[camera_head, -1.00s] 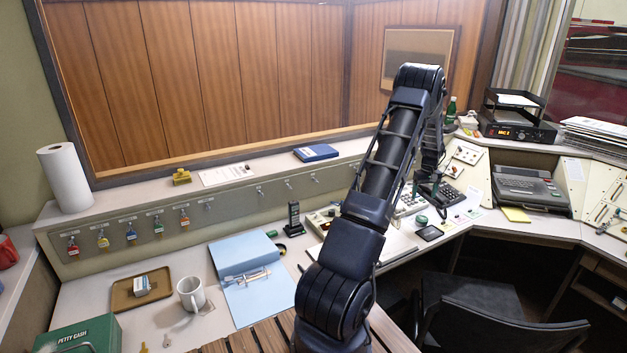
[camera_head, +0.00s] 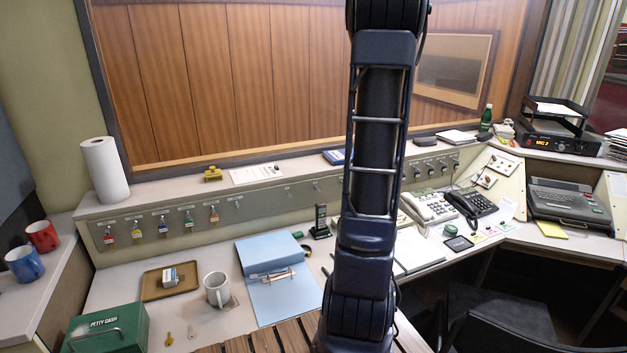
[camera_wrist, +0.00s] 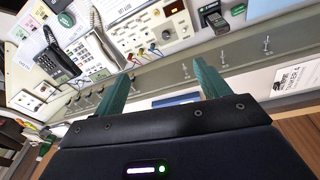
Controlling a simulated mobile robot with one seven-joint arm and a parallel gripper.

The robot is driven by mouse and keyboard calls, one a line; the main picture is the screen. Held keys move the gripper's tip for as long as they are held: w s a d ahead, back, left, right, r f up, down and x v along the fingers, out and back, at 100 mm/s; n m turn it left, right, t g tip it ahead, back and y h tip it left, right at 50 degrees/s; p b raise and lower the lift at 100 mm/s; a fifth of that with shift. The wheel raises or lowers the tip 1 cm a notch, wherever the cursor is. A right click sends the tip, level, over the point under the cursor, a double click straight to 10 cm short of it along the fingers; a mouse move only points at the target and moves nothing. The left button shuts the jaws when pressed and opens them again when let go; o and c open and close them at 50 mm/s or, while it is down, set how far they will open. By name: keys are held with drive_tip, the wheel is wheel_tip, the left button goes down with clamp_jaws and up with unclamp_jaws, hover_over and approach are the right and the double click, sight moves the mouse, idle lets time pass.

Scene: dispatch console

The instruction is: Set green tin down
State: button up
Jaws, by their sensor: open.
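A small round green tin (camera_head: 450,229) stands on the desk beside a dark square mat (camera_head: 459,243), near the phones at the right. In the wrist view the green tin (camera_wrist: 66,20) shows at the upper left, next to the mat. I cannot tell whether it touches the mat's edge. My gripper (camera_wrist: 162,68) is open, with nothing between its two green fingers, and is apart from the tin. In the head view my arm rises out of the top of the picture, so the gripper is not seen there.
A grey phone (camera_head: 430,207) and a black phone (camera_head: 474,205) stand behind the tin. A blue folder (camera_head: 283,302), a mug (camera_head: 217,289) and a green petty cash box (camera_head: 108,330) occupy the left desk. A chair (camera_head: 500,320) stands in front at the right.

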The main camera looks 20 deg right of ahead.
drive_tip(key=s+a+r+t, duration=0.1)
drive_tip(key=s+a+r, duration=0.15)
drive_tip(key=a, duration=0.45)
drive_tip(key=s+a+r+n, duration=0.1)
drive_tip(key=s+a+r, duration=0.1)
drive_tip(key=s+a, duration=0.35)
drive_tip(key=s+a+r+t, duration=0.1)
drive_tip(key=s+a+r, duration=0.1)
drive_tip(key=a, duration=0.7)
drive_tip(key=s+a+f+n+t+y, duration=0.1)
drive_tip(key=s+a+f, duration=0.2)
drive_tip(key=s+a, duration=0.8)
drive_tip(key=s, duration=0.2)
drive_tip(key=shift+s, duration=0.4)
drive_tip(key=shift+a, duration=0.1)
